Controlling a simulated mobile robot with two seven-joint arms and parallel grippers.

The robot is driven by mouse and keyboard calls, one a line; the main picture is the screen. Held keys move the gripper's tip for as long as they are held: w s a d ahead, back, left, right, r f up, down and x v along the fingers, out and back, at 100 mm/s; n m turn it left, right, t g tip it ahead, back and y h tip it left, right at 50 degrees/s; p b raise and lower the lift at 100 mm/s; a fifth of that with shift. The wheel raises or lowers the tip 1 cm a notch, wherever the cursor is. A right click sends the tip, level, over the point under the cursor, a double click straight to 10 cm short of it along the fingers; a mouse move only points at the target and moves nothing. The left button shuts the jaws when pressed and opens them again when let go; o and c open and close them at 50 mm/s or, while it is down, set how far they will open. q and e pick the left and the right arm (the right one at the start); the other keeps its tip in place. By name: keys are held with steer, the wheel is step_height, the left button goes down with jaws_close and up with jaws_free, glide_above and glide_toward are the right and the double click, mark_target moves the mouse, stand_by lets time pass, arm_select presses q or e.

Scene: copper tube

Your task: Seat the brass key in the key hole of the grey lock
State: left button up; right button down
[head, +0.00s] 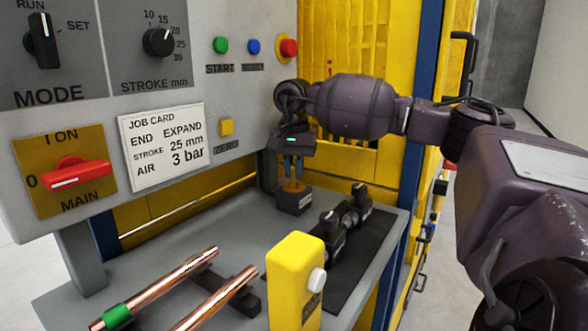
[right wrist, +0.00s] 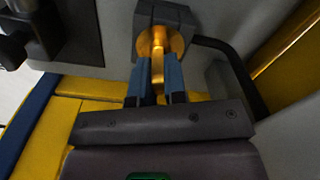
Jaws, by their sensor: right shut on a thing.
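The grey lock (head: 294,203) is a small dark grey block on the grey bench, below my right gripper (head: 293,174). The right gripper points down, its blue fingers shut on the brass key (head: 294,185), directly over the lock. In the right wrist view the brass key (right wrist: 158,74) shows as a narrow strip between the two blue fingers (right wrist: 157,88). Its far end meets a round brass area against the lock (right wrist: 178,14). I cannot tell whether the key's tip is inside the key hole or only at it. My left gripper is out of view.
A control panel (head: 210,110) stands close on the left. A dark clamp fixture (head: 348,218) sits right of the lock. A yellow box (head: 294,285) with a white button and copper tubes (head: 165,285) are nearer. A yellow guard (head: 345,45) stands behind.

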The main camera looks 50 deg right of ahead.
steer(key=shift+f, duration=0.1)
steer(key=c, duration=1.2)
jaws_free()
steer(key=shift+o, duration=0.2)
step_height(320, 180, up, 12)
steer(key=shift+p, duration=0.35)
